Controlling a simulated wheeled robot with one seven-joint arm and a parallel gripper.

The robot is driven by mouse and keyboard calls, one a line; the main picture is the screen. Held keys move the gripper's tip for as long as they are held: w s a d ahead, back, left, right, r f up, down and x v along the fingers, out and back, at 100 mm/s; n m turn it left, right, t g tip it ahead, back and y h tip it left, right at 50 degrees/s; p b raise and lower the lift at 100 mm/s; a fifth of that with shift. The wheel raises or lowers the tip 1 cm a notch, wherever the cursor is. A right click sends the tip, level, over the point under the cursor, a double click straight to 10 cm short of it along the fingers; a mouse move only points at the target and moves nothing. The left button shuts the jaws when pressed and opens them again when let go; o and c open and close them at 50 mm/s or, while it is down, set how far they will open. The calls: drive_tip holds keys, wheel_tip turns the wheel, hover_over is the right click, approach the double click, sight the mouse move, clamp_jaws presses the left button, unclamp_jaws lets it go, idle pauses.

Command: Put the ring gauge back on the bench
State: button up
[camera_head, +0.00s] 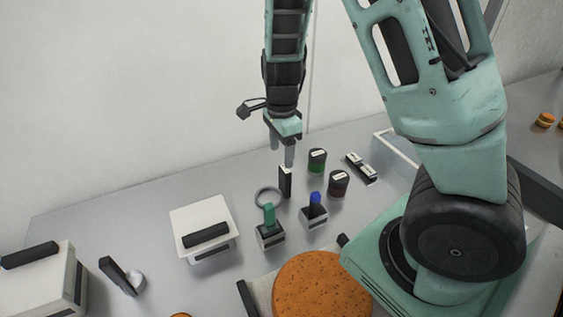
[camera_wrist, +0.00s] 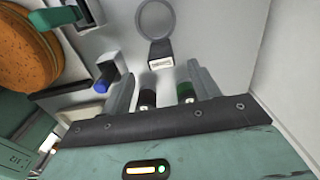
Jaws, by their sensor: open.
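The ring gauge is a thin grey ring (camera_head: 262,190) with a dark handle (camera_head: 285,184) beside it, at the middle of the grey bench (camera_head: 150,205). In the wrist view its ring (camera_wrist: 139,22) is at the top and its handle (camera_wrist: 160,50), with a pale label at the end, points down between the fingers. It appears to be on the bench, though its exact contact is hard to see. My gripper (camera_head: 282,157) is right above the handle, pointing down. Its two fingers (camera_wrist: 161,82) are apart, with the handle's end beyond the tips and nothing clasped.
Two dark-capped jars, one green (camera_head: 317,160) and one brown (camera_head: 339,186), stand close on the right. Blocks with a green handle (camera_head: 269,216) and a blue handle (camera_head: 315,198) stand in front. A white box (camera_head: 198,212) is left. The bench's back left is clear.

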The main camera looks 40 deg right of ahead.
drive_tip(key=s+a+r+n+y, duration=0.1)
drive_tip(key=s+a+r+n, duration=0.25)
drive_tip(key=a+n, duration=0.3)
drive_tip(key=s+a+r+n+y, duration=0.1)
drive_tip(key=s+a+r+n, duration=0.1)
drive_tip(key=s+a+n, duration=0.35)
drive_tip(key=s+a+r+n+h, duration=0.1)
drive_tip(key=s+a+r+n, duration=0.3)
drive_tip(key=s+a+n, duration=0.5)
drive_tip(key=s+n, duration=0.3)
drive_tip(key=n, duration=0.4)
drive_tip(key=shift+s+a+r, duration=0.15)
drive_tip(key=shift+a+r, duration=0.1)
drive_tip(key=shift+r, duration=0.15)
